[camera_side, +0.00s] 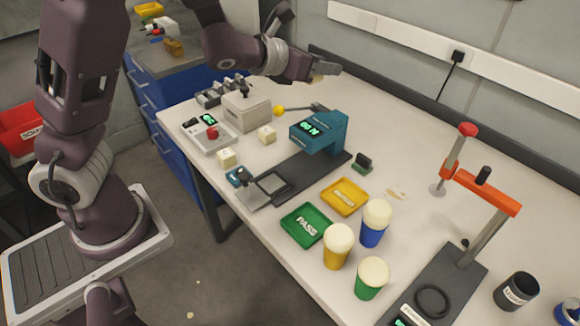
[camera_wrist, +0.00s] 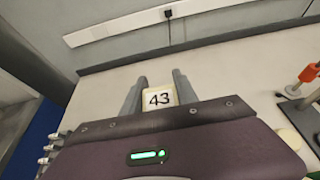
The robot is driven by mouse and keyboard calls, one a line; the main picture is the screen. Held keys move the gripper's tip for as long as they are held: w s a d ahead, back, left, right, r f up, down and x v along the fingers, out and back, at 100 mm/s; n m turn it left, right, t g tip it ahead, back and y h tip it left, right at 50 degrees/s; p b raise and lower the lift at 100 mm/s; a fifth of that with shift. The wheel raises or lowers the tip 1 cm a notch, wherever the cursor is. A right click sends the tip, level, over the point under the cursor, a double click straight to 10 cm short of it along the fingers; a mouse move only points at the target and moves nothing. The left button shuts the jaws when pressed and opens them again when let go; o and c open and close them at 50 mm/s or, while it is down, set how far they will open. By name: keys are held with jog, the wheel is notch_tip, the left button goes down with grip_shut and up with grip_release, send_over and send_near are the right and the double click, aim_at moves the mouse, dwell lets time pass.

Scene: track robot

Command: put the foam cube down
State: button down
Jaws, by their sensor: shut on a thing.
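The foam cube (camera_wrist: 160,98) is cream with a black "43" on the face towards the wrist camera. My gripper (camera_wrist: 160,80) is shut on it, with one grey finger on each side. In the side view my gripper (camera_side: 326,70) is raised over the back part of the white bench (camera_side: 390,130), pointing right. The cube is mostly hidden there by the fingers.
A teal device with a display (camera_side: 318,130) stands mid-bench behind a dark track (camera_side: 300,175). Green PASS (camera_side: 290,232) and yellow (camera_side: 336,204) trays and several foam-topped cups (camera_side: 372,238) lie in front. An orange-armed press (camera_side: 480,190) stands right.

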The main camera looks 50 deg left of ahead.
jog(key=s+a+f+n+g+y, duration=0.3)
jog(key=s+a+f+n+y, duration=0.3)
jog(key=a, duration=0.4)
jog(key=s+a+f+n+g+y, duration=0.35)
jog(key=a+f+n+y, duration=0.3)
jog(key=a, duration=0.35)
jog(key=s+f+n+g, duration=0.1)
jog(key=s+n+g, duration=0.1)
jog(key=g, duration=0.1)
jog(key=s+d+f+n+g, duration=0.1)
jog(key=s+f+n+g, duration=0.1)
jog(key=n+g, duration=0.1)
jog(key=s+f+n+g, duration=0.1)
jog(key=s+n+g, duration=0.1)
jog(key=n+g, duration=0.1)
jog(key=shift+s+d+f+n+g+y, duration=0.15)
jog(key=shift+d+f+n+g+y, duration=0.1)
jog(key=shift+d+f+g+y, duration=0.25)
jog(key=n+g, duration=0.2)
send_over(261, 178)
jog(key=shift+a+h, duration=0.1)
jog(key=shift+h, duration=0.25)
jog(key=shift+f, duration=3.4)
